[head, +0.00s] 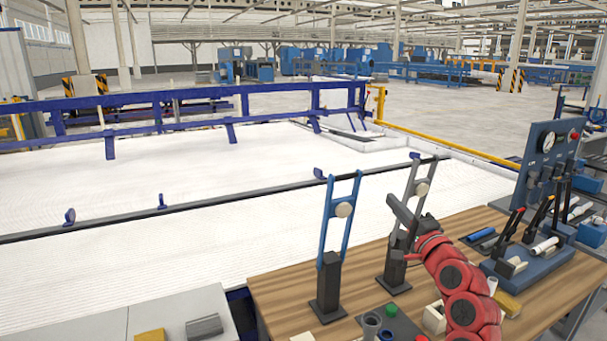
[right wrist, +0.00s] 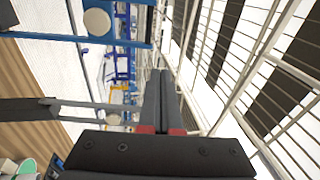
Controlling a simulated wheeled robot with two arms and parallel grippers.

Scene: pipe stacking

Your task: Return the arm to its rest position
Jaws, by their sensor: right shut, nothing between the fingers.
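My right arm (head: 462,285), red with round joints, rises over the right part of the wooden table. Its dark gripper (head: 396,205) is raised beside the upper part of a grey upright stand (head: 413,190) and partly overlaps it in the head view. In the right wrist view the two fingers (right wrist: 160,75) lie together, with nothing between them. A blue upright stand (head: 325,265) with a cream disc is to the left of the gripper. I cannot tell whether the gripper touches the grey stand. My left gripper is not in view.
The wooden table (head: 285,285) also carries a blue fixture (head: 535,262) with black levers, a blue gauge panel (head: 548,150) at the right, and small parts near my arm. A yellow block (head: 150,335) and a grey block (head: 204,326) lie on a pale surface at the lower left.

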